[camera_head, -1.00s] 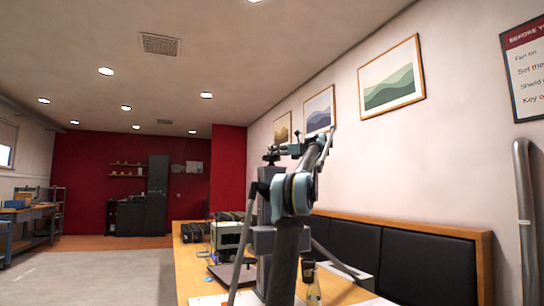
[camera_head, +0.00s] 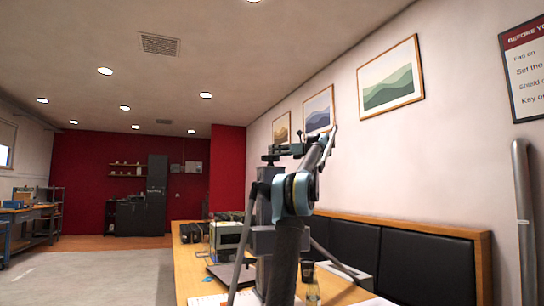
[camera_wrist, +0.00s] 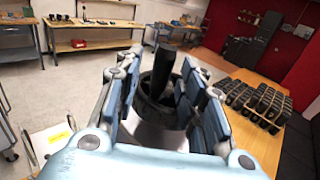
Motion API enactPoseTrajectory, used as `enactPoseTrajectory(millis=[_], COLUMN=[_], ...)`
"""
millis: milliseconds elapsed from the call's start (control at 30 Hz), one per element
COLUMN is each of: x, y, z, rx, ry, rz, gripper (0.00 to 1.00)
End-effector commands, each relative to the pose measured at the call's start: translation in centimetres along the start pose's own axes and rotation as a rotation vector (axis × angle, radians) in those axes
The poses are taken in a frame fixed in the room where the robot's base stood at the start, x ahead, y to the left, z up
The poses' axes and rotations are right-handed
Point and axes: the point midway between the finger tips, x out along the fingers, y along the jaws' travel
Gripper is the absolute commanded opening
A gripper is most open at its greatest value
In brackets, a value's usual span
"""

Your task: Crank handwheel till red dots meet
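In the wrist view a dark round handwheel (camera_wrist: 158,106) with a dark upright handle (camera_wrist: 163,72) sits between the fingers of my gripper (camera_wrist: 165,88). The fingers stand apart on either side, with a gap visible at the left; contact on the right side cannot be told. In the head view the laser marker's grey column (camera_head: 264,208) rises from the table, partly hidden behind my arm. The red dots are not visible in either view.
Several black ribbed items (camera_wrist: 255,103) stand to the right in the wrist view.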

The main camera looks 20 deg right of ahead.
Motion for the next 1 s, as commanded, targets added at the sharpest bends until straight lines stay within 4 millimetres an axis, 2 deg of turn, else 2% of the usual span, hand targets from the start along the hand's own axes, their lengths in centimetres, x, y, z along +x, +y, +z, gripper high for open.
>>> enactPoseTrajectory(millis=[300, 500, 700, 1000], x=[-6.2, -9.0, -10.3, -10.4], y=[-0.1, -0.1, -0.1, -0.1], z=[-0.1, -0.1, -0.1, -0.1], rx=[0.000, 0.001, 0.001, 0.001], ry=[0.001, 0.001, 0.001, 0.001], rz=[-0.003, -0.002, 0.000, 0.000], gripper=[0.37, 0.37, 0.37, 0.37])
